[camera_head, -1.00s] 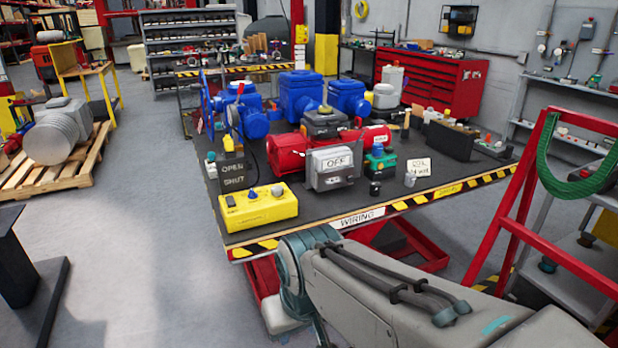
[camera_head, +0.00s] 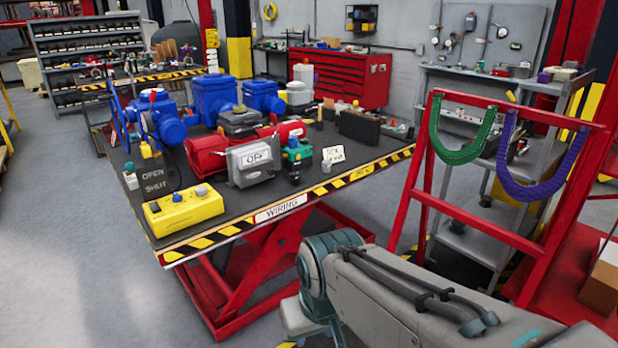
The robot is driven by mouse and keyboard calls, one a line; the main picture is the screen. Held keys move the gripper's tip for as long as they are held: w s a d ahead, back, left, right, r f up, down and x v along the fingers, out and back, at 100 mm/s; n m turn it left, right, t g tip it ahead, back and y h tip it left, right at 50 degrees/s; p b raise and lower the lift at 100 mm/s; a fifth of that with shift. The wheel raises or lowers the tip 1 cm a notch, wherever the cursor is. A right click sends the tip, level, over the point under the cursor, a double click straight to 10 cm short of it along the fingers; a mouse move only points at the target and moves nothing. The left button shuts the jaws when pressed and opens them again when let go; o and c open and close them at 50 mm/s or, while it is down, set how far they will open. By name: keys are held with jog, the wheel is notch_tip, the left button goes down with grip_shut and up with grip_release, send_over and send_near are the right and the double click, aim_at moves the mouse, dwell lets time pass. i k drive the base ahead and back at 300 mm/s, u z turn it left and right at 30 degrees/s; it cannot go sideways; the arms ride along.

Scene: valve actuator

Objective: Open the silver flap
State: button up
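My arm extends at the lower right, in front of the table and apart from the silver box. My gripper is not visible in this view.
A yellow control box (camera_head: 184,210) stands at the table's front left corner. A green-and-black device (camera_head: 296,157) stands right of the silver box. A red rack (camera_head: 470,215) with green and purple slings stands at right. Grey floor (camera_head: 75,260) is clear at left.

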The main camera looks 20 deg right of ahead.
aim_at(257, 173)
jog(key=z, duration=0.7)
jog(key=k, duration=0.95)
jog(key=z, duration=0.7)
jog(key=i, duration=1.1)
jog(key=u, duration=0.85)
jog(key=i, duration=0.85)
jog(key=u, duration=1.35)
jog(key=i, duration=0.35)
jog(key=u, duration=0.3)
